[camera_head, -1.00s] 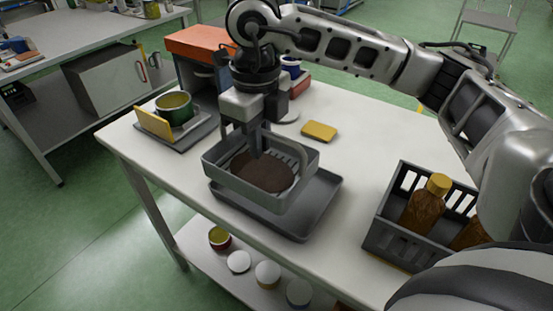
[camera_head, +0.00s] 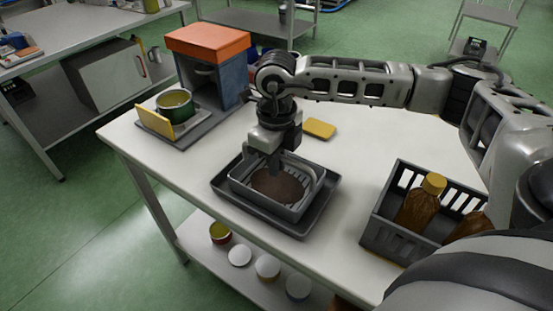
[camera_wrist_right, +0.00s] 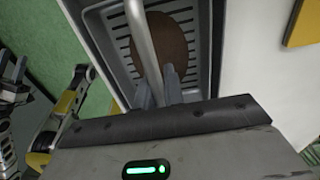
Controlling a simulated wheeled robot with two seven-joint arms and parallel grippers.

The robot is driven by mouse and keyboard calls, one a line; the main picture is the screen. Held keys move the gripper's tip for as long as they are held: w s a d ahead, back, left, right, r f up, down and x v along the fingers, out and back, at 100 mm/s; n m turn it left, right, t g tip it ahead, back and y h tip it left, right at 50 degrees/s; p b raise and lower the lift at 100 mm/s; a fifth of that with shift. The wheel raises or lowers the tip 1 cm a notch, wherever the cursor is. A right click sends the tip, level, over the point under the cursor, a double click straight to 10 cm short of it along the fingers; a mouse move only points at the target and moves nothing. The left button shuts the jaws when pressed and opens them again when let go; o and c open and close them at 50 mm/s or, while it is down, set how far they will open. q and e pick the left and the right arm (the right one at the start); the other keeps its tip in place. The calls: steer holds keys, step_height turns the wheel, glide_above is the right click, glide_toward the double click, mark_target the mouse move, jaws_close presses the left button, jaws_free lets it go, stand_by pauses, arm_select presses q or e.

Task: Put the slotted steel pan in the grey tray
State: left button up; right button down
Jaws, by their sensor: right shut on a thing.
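The right wrist view shows the fingers (camera_wrist_right: 158,88) at the bar (camera_wrist_right: 145,45), with the slotted floor beyond.
A dark slotted crate (camera_head: 392,236) with brown bottles (camera_head: 416,205) stands right of the tray. A yellow block (camera_head: 319,128) lies behind it. A green pot (camera_head: 174,104) on a scale-like base and an orange-topped box (camera_head: 208,42) stand at back left.

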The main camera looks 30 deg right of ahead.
steer(key=shift+f, duration=0.2)
steer(key=c, duration=1.5)
jaws_free()
steer(key=shift+r, duration=0.1)
step_height(320, 180, up, 12)
steer(key=shift+r+b, duration=0.15)
steer(key=shift+b, duration=0.55)
